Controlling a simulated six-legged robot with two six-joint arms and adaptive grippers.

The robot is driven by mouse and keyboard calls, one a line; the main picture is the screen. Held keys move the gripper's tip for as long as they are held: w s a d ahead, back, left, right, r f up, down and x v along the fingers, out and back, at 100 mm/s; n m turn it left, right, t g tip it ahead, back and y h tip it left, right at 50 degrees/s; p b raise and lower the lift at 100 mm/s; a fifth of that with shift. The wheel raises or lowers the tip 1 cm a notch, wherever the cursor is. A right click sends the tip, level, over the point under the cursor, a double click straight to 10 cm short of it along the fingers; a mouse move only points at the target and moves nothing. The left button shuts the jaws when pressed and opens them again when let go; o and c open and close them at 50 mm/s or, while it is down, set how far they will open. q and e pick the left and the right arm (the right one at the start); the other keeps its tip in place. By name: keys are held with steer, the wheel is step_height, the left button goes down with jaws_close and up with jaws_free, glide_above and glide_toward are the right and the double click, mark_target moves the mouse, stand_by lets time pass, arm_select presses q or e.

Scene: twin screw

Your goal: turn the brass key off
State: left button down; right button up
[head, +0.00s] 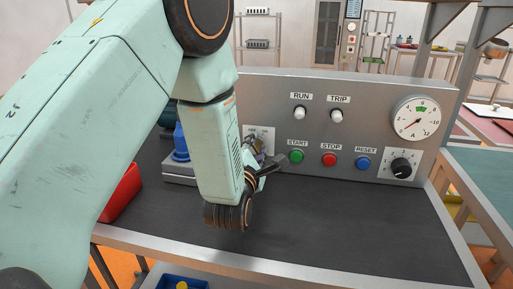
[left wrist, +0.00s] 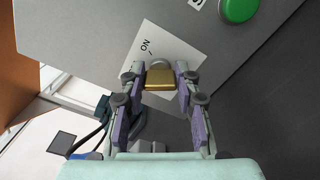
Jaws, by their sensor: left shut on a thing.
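The brass key (left wrist: 160,78) shows in the left wrist view as a gold block in front of a white label plate (left wrist: 172,48) on the grey panel. The plate has a printed "ON" with a small tick mark. My left gripper (left wrist: 158,73) has one finger on each side of the key and is shut on it. In the head view my left gripper (head: 258,154) is at the panel's left part, beside the START button. There my arm and fingers largely hide the key and its plate. I cannot tell which mark the key points to. My right gripper is not in view.
The grey panel (head: 372,111) carries a green START button (head: 297,157), a red STOP button (head: 329,160), a blue RESET button (head: 363,163), a black knob (head: 401,167) and a gauge (head: 416,118). A red bin (head: 122,194) stands left. The dark bench top (head: 340,225) is clear in front.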

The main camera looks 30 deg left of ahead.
arm_select(q)
steer(key=shift+s+f, duration=0.1)
steer(key=shift+f, duration=0.1)
steer(key=c, duration=1.1)
jaws_free()
steer(key=shift+r, duration=0.1)
steer(key=shift+o, duration=0.7)
steer(key=v, duration=0.7)
steer(key=shift+s+d, duration=0.1)
steer(key=shift+s, duration=0.1)
